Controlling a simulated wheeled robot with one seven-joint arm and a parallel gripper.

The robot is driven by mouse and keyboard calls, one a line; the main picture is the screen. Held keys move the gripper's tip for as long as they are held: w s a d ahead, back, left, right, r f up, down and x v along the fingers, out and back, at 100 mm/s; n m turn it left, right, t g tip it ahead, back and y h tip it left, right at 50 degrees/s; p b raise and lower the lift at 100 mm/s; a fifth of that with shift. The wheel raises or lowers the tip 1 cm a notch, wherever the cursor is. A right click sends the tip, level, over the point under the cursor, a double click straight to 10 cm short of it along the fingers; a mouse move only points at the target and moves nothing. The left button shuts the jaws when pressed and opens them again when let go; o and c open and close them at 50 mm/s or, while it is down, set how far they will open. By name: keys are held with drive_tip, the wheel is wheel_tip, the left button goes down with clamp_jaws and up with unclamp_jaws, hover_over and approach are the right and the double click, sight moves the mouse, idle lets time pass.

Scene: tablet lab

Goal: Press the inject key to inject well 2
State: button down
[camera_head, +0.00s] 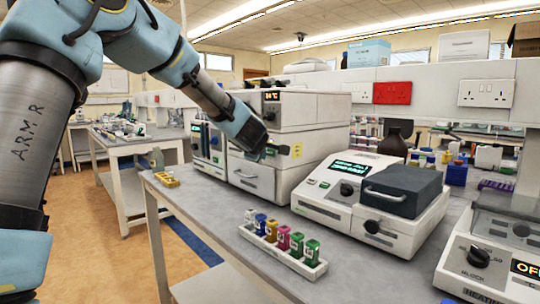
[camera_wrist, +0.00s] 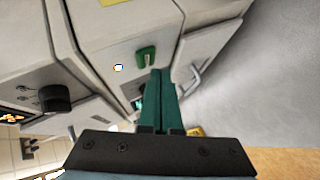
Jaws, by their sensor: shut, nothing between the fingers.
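My gripper (camera_wrist: 158,72) is shut and empty, its two dark green fingers side by side. In the wrist view the fingertips lie just below a raised green key (camera_wrist: 147,55) on the front of a pale stacked instrument (camera_wrist: 100,30); I cannot tell whether they touch it. In the head view the instrument (camera_head: 325,108) stands at the back of the bench, with an orange display on its upper unit. My gripper (camera_head: 265,153) is in front of its middle, hiding the key there. No key label or well number is readable.
A white rack (camera_head: 312,268) with several coloured-capped vials stands at the bench's front edge. A grey-lidded device (camera_head: 345,215) stands to its right. A small yellow rack (camera_head: 167,179) is at the left. The grey bench (camera_head: 205,205) is clear between them.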

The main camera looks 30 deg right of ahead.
drive_tip(key=shift+s+a+b, duration=0.25)
drive_tip(key=shift+a+b, duration=0.6)
drive_tip(key=shift+a, duration=0.4)
drive_tip(key=shift+s+a+b, duration=0.25)
drive_tip(key=shift+a+b, duration=0.55)
drive_tip(key=shift+a, duration=0.4)
